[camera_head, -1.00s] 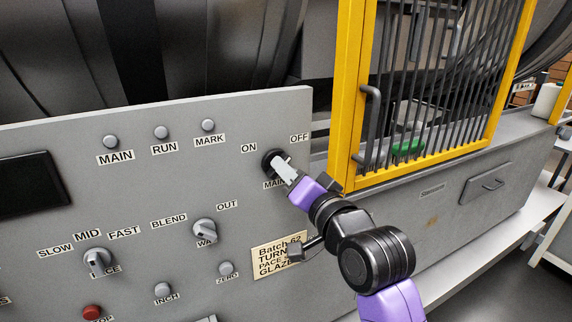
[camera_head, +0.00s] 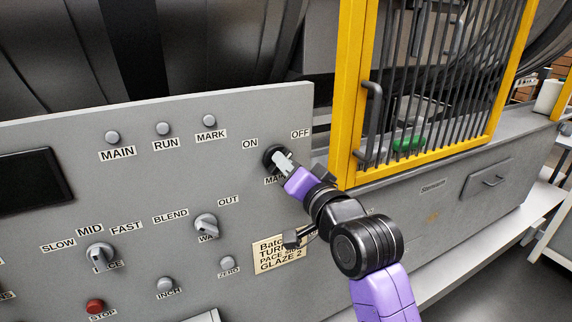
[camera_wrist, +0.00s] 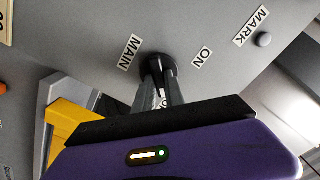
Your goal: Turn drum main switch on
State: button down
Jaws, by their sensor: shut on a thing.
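The drum main switch (camera_head: 269,156) is a round dark rotary switch on the grey control panel, with the ON label (camera_head: 250,144) to its upper left and the OFF label (camera_head: 300,134) to its upper right. My gripper (camera_head: 281,158) is shut on its knob, and the fingers hide most of the knob and part of the MAIN label below. In the wrist view the switch (camera_wrist: 155,62) shows dark at the fingertips, between the MAIN and ON labels. Which way the knob points cannot be told.
A yellow barred guard door (camera_head: 346,100) with a dark handle stands close to the right of my gripper.

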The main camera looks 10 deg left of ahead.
jog(key=shift+s+a+n+b, duration=0.15)
jog(key=shift+n+b, duration=2.1)
jog(key=shift+n, duration=2.2)
jog(key=shift+s+a+n+b, duration=0.15)
jog(key=shift+n+b, duration=2.1)
jog(key=shift+n, duration=2.2)
jog(key=shift+w, duration=0.1)
jog(key=c, duration=1.4)
grip_release()
jog(key=b+v, duration=0.1)
jog(key=v, duration=0.6)
jog(key=shift+s+d, duration=0.25)
jog(key=shift+s, duration=0.1)
